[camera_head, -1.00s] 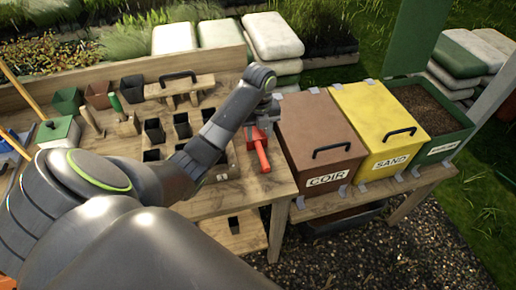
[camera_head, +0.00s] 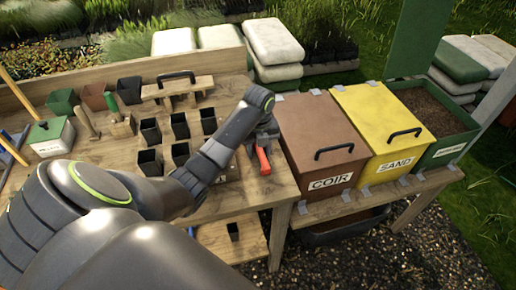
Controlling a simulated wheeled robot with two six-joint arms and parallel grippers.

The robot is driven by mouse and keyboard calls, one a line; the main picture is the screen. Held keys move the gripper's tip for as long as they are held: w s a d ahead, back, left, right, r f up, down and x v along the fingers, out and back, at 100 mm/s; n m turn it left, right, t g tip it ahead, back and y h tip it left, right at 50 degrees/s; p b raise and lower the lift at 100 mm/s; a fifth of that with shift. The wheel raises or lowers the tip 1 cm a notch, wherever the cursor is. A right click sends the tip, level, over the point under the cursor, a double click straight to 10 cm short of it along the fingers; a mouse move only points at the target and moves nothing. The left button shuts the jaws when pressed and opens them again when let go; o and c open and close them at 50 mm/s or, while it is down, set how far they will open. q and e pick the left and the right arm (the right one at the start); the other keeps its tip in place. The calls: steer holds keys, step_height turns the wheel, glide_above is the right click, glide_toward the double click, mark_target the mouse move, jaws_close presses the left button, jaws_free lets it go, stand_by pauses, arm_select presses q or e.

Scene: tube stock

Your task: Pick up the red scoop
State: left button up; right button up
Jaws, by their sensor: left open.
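The red scoop (camera_head: 263,160) lies on the wooden bench near its right end, just left of the brown COIR bin. Only its red handle shows clearly; its upper part is hidden under my left gripper. My left gripper (camera_head: 264,135) is above the scoop, pointing down at it, with its jaws open. Whether the fingers straddle the handle is too small to tell. My right gripper does not show.
The brown COIR bin (camera_head: 318,135) and yellow SAND bin (camera_head: 380,125) have closed lids; a green bin (camera_head: 458,145) stands open with dark soil. Several black pots (camera_head: 150,132) stand left of my forearm. A wooden tamper (camera_head: 178,88) stands behind them.

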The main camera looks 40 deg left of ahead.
arm_select(q)
jaws_close()
stand_by(0.3)
